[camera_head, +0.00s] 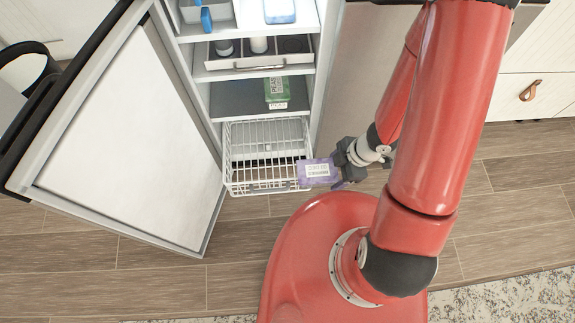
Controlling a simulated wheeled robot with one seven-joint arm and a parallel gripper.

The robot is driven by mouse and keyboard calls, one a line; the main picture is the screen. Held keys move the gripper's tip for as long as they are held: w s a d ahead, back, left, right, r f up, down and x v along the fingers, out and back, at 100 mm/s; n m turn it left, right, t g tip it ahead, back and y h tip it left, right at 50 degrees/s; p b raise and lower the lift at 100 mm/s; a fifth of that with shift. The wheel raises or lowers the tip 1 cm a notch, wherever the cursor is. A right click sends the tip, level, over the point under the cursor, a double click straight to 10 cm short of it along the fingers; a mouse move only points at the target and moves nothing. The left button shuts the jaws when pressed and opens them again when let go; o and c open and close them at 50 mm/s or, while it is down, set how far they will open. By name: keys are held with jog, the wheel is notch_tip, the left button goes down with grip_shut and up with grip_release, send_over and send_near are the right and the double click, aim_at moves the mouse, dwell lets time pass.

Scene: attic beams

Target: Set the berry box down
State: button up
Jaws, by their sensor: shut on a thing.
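The berry box (319,172) is a small purple box with a white label. My gripper (338,170) is shut on its right end. The box is held at the right front corner of a white wire basket (240,189) in the open fridge, and its left end overlaps the basket's edge in the picture. I cannot tell whether the box touches the basket. The gripper's fingertips are partly hidden by the box and too small to see clearly.
The fridge door (130,130) stands open at the left. A green box (277,92) lies on the shelf (237,100) above the basket. A higher rack (260,68) holds containers. The wire basket looks mostly empty. A cabinet drawer (520,97) is at the right.

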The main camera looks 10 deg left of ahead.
jog(key=w+a+p, duration=0.1)
jog(key=w+a, duration=0.2)
jog(key=a, duration=0.5)
jog(key=w+a+p, duration=0.1)
jog(key=w+a, duration=0.2)
jog(key=a, duration=0.5)
jog(key=f+b, duration=0.2)
jog(key=b, duration=0.1)
jog(key=f+b, duration=0.5)
jog(key=b, duration=0.1)
jog(key=shift+s+d+f, duration=0.2)
jog(key=shift+d+f, duration=0.15)
notch_tip(320, 180, down, 5)
jog(key=b, duration=0.5)
jog(key=shift+r+b, duration=0.2)
jog(key=shift+b, duration=0.1)
jog(key=shift+r, duration=0.15)
jog(key=o, duration=1.2)
jog(key=shift+c, duration=0.2)
jog(key=p+v, duration=0.7)
jog(key=v, duration=0.5)
jog(key=shift+p, duration=0.4)
